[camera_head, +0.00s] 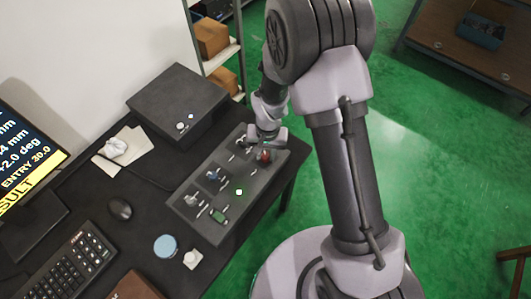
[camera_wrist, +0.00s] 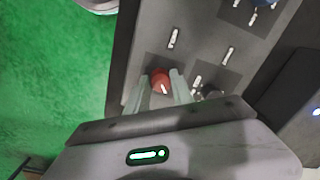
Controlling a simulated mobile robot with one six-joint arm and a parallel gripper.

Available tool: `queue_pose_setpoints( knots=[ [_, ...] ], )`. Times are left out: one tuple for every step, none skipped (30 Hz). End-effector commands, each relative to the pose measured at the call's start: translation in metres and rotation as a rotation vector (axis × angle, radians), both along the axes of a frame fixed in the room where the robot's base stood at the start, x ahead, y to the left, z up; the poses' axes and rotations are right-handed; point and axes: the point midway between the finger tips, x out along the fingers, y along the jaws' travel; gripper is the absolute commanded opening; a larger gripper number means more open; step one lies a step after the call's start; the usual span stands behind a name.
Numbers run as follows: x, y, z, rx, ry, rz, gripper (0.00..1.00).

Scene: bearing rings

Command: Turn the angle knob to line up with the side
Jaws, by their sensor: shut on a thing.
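The control panel (camera_head: 222,226) is a grey slab on the dark desk and carries several knobs. My gripper (camera_head: 267,146) is over its far right end. In the wrist view my gripper's two pale fingers (camera_wrist: 163,86) are shut on a red knob (camera_wrist: 160,76), one on each side. The red knob (camera_head: 264,156) is partly hidden by my gripper in the head view. A white mark shows on its top. A dark knob (camera_wrist: 209,91) stands beside it. A blue knob (camera_head: 213,174) and a grey knob (camera_head: 190,200) are further along. I cannot read the panel labels.
A monitor (camera_head: 30,150) at the left shows "-2.0 deg" and "ENTRY 30.0". A dark box (camera_head: 178,98), mouse (camera_head: 120,209) and keyboard (camera_head: 68,268) lie on the desk.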

Motion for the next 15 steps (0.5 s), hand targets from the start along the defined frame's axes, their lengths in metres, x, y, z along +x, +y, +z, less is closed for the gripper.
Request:
queue_pose_setpoints(
  knots=[
    [0.0006,0.0001,0.0003,0.001,-0.002,0.002,0.0],
    [0.0006,0.0001,0.0003,0.0,-0.001,0.002,0.0],
    [0.0006,0.0001,0.0004,0.001,-0.001,0.003,0.0],
    [0.0006,0.0001,0.0004,0.001,-0.001,0.002,0.0],
    [0.0006,0.0001,0.0004,0.001,-0.001,0.002,0.0],
    [0.0006,0.0001,0.0004,0.001,-0.002,0.002,0.0],
    [0.0006,0.0001,0.0004,0.001,-0.002,0.002,0.0],
    [0.0006,0.0001,0.0004,0.001,-0.002,0.002,0.0],
    [0.0006,0.0001,0.0004,0.001,-0.002,0.002,0.0],
    [0.0006,0.0001,0.0004,0.001,-0.002,0.002,0.3],
    [0.0006,0.0002,0.0004,0.001,-0.002,0.002,0.36],
    [0.0005,0.0001,0.0004,0.0,-0.001,0.002,0.44],
    [0.0005,0.0001,0.0003,0.0,-0.001,0.001,0.5],
    [0.0005,0.0001,0.0003,0.0,-0.001,0.001,0.5],
    [0.0004,0.0001,0.0003,0.0,-0.001,0.001,0.5]
  ],
)
